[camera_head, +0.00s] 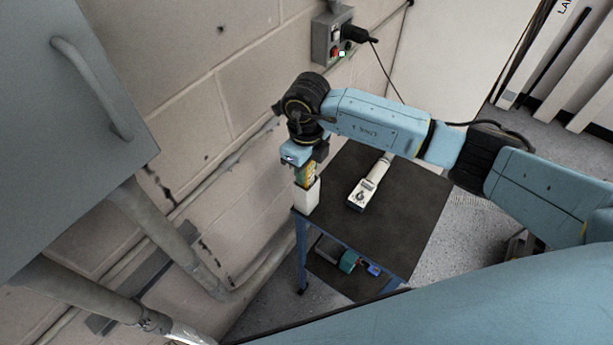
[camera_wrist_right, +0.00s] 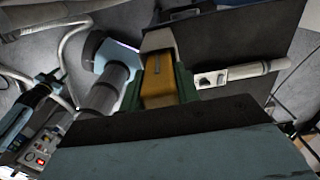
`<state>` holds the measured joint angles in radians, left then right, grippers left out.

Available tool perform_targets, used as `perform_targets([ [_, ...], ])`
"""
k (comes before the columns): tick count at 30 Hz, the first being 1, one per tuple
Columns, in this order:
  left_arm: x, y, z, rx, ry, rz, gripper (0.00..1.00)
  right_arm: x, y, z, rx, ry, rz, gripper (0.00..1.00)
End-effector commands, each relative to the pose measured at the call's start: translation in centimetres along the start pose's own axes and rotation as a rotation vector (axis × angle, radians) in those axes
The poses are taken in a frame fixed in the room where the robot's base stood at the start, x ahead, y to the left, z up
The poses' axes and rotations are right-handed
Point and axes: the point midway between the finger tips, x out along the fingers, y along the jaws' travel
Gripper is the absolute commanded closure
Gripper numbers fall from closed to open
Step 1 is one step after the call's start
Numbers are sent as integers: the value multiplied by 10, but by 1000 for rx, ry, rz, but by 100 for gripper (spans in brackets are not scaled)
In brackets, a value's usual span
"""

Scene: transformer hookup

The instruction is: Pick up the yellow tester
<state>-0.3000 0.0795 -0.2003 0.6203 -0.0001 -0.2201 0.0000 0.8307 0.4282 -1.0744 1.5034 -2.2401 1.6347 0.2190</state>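The yellow tester (camera_head: 310,173) is upright at the left edge of the small dark table (camera_head: 412,215), above a white holder (camera_head: 306,198). My right gripper (camera_head: 306,168) comes down on it from above. In the right wrist view the yellow tester (camera_wrist_right: 158,88) fills the space between the two dark green fingers of the right gripper (camera_wrist_right: 160,85), which look pressed to its sides. The white holder (camera_wrist_right: 158,40) shows just beyond it. I cannot tell whether the tester's lower end is still inside the holder. My left gripper is not in view.
A white handheld device (camera_head: 369,186) with a dial lies on the table to the right. A lower shelf holds a teal item (camera_head: 348,262). A grey cabinet (camera_head: 65,120) and pipes stand at the left. A wall box (camera_head: 331,38) with a plug is behind.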

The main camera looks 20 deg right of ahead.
Motion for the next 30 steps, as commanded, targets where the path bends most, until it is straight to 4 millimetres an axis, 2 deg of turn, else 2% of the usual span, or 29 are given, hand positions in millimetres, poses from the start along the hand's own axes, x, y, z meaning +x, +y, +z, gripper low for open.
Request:
perform_targets([
  [1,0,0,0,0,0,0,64,0,0,0,0,0,0,75],
  [5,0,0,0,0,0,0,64,0,0,0,0,0,0,92],
  [13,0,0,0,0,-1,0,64,-2,0,0,1,-1,-1,92],
  [17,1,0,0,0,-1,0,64,-9,-1,1,1,-3,-2,92],
  [23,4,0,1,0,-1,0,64,-37,-1,1,-1,-5,-3,92],
  [30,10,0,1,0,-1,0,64,-88,-1,1,-1,-6,-4,92],
])
